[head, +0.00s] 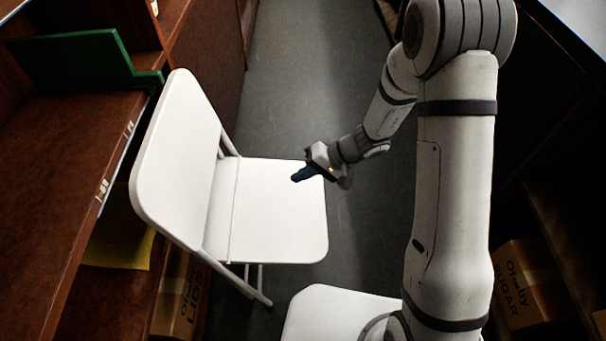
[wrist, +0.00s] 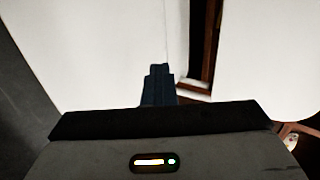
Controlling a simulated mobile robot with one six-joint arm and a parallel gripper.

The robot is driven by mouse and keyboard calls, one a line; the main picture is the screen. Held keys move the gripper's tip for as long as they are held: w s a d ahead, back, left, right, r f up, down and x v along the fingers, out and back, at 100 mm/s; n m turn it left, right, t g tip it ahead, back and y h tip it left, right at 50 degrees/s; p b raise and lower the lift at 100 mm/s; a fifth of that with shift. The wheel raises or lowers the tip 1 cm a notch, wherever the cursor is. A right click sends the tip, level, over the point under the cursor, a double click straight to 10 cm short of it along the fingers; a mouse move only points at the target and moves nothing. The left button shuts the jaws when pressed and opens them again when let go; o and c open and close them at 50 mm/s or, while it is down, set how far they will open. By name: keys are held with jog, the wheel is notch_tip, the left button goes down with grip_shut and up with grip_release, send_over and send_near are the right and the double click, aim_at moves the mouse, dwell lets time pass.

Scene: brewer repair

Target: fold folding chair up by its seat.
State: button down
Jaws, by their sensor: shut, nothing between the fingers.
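A white folding chair (head: 275,212) stands unfolded on the left of the head view, its tall backrest (head: 175,155) beside the wooden shelving. My gripper (head: 297,177) is shut and empty, over the right part of the seat near its far right edge. I cannot tell whether the fingertips touch the seat. In the wrist view the dark blue fingers (wrist: 158,82) are together in front of the white seat (wrist: 90,50). The white backrest (wrist: 260,50) fills the right side of that view. The chair's far legs are mostly hidden.
A second white seat (head: 325,315) is at the bottom of the head view, partly behind my arm. Brown shelving (head: 60,180) with a green object (head: 75,60) lines the left. Cardboard boxes (head: 528,282) stand at the right. Grey floor (head: 310,80) is open beyond the chair.

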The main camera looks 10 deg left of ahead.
dwell(0.4)
jog(key=c, duration=1.2)
grip_release()
jog(key=shift+c, duration=0.2)
jog(key=p+v, duration=0.1)
jog(key=v, duration=0.6)
jog(key=shift+d+r, duration=0.2)
jog(key=shift+d, duration=0.15)
jog(key=shift+w, duration=0.1)
jog(key=shift+c, duration=0.2)
